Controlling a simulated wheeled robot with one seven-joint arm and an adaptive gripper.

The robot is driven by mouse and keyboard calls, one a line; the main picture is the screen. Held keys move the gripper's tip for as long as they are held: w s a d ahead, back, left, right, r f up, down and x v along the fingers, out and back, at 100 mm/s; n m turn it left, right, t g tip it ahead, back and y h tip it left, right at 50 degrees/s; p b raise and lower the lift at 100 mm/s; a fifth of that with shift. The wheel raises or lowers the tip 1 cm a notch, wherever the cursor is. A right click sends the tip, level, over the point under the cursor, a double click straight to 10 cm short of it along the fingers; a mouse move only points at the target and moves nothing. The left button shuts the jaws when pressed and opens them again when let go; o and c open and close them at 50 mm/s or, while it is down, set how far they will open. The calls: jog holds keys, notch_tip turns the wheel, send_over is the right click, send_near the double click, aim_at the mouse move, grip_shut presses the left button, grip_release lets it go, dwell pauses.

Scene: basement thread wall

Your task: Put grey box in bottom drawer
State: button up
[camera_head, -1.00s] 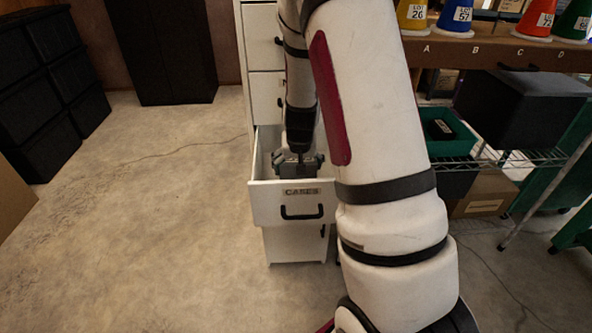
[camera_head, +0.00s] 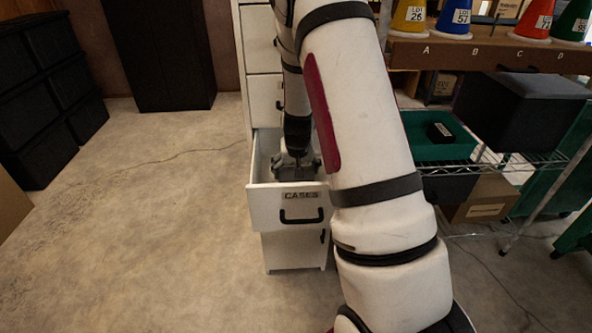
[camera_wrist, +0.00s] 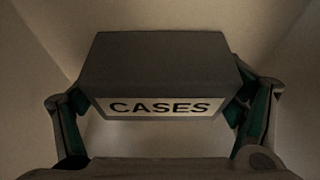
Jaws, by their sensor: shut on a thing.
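The grey box (camera_wrist: 160,62) has a pale label reading CASES and sits between the two fingers of my gripper (camera_wrist: 160,108) in the wrist view. The fingers press on its left and right sides. In the head view my gripper (camera_head: 297,168) is inside the open white drawer (camera_head: 264,207), which is marked CASES on its front. The box is mostly hidden there by my gripper and the drawer front. In the wrist view pale drawer walls surround the box. I cannot tell whether the box touches the drawer floor.
A white cabinet door (camera_head: 290,250) is below the open drawer, and closed drawers (camera_head: 264,98) are above it. To the right, a wire shelf (camera_head: 515,160) holds a green tray (camera_head: 430,150) and a dark bin (camera_head: 520,108). Floor to the left is clear.

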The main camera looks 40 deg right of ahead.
jog(key=o, duration=1.2)
jog(key=shift+f, duration=0.1)
jog(key=shift+c, duration=0.2)
